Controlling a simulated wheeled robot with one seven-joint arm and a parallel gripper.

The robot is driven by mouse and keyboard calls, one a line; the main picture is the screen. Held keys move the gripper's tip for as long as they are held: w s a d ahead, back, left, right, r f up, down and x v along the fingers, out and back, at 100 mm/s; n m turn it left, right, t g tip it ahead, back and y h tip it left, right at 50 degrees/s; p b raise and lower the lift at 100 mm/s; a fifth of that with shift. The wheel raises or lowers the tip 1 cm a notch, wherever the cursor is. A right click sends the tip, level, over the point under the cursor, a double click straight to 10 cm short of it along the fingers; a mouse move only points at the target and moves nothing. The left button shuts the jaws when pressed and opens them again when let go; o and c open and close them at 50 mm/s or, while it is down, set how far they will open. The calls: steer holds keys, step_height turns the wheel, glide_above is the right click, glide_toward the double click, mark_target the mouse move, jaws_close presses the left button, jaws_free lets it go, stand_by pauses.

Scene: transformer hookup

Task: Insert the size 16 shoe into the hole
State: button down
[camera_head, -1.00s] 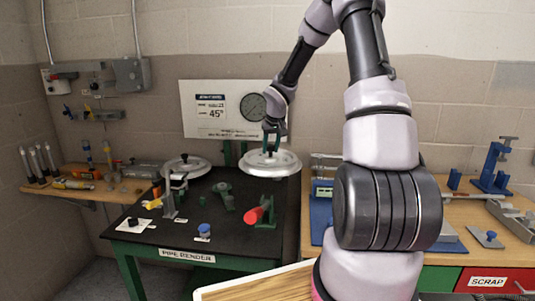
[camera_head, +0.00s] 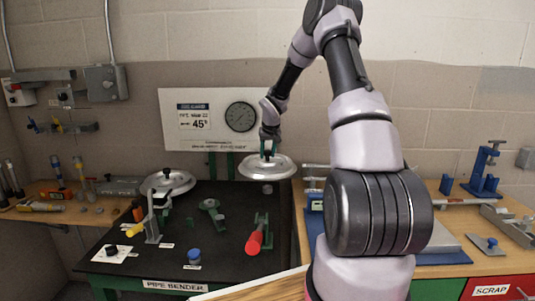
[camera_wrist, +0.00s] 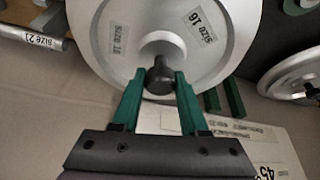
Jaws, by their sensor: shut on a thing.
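The size 16 shoe (camera_head: 266,167) is a pale metal disc with a dark central knob. It hangs roughly level above the back right of the black pipe bender table (camera_head: 220,271). My gripper (camera_head: 269,151) is shut on the knob from above. In the wrist view the green fingers of my gripper (camera_wrist: 158,82) press both sides of the knob, and the shoe (camera_wrist: 215,62) shows "SIZE 16" labels. A small dark round piece (camera_head: 267,189) is on the table below the shoe. I cannot make out the hole clearly.
A second pale disc (camera_head: 168,181) is at the table's back left; it shows in the wrist view (camera_wrist: 292,76). A red-handled part (camera_head: 254,242), a blue knob (camera_head: 194,256) and a lever stand (camera_head: 152,227) occupy the table. A wooden bench (camera_head: 455,212) is at right.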

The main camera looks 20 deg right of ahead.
mark_target(268, 162)
steer(key=shift+f, duration=2.95)
steer(key=shift+f, duration=1.55)
steer(key=shift+c, duration=1.8)
jaws_free()
steer(key=shift+s, duration=0.1)
steer(key=shift+r, duration=2.5)
steer(key=shift+r, duration=0.1)
steer(key=v, duration=1)
steer(key=shift+s+a+r, duration=0.1)
steer(key=shift+s+r, duration=0.05)
steer(key=shift+r, duration=0.1)
